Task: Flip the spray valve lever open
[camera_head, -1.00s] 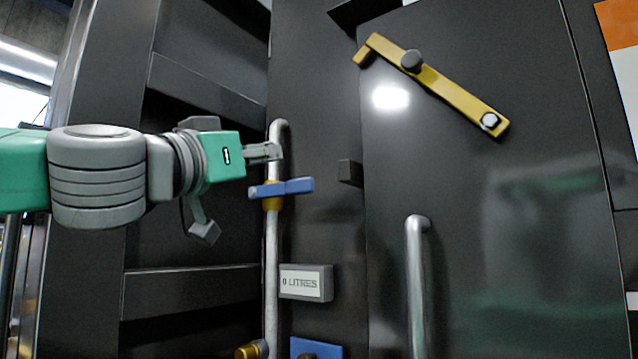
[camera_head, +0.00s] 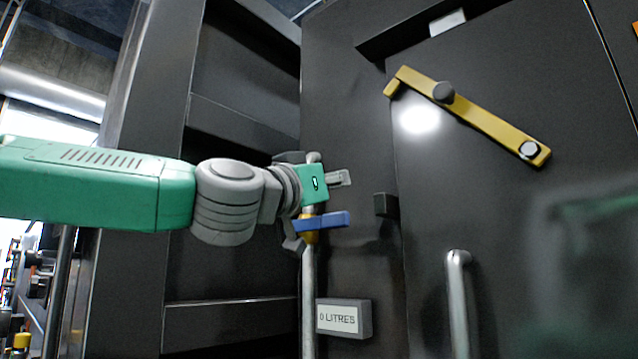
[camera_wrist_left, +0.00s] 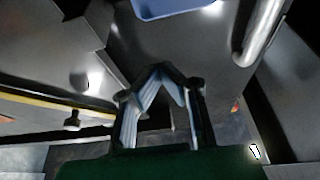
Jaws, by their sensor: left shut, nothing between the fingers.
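The spray valve has a blue lever (camera_head: 332,220) that lies about level across a brass valve body (camera_head: 309,236) on a vertical grey pipe (camera_head: 308,285). My left gripper (camera_head: 346,178) is shut and empty, above the lever and in front of the pipe's top. A visible gap separates it from the lever in the head view. In the left wrist view, the gripper's fingertips (camera_wrist_left: 160,68) meet in a point, and a blue surface (camera_wrist_left: 170,8), probably the lever, shows at the top edge. My left gripper hides part of the upper pipe. My right gripper is not in view.
A yellow latch bar (camera_head: 480,118) crosses the dark door at upper right. A door handle (camera_head: 459,300) stands at lower right. A small black block (camera_head: 385,205) sits right of the lever. A "0 LITRES" display (camera_head: 343,318) is below it.

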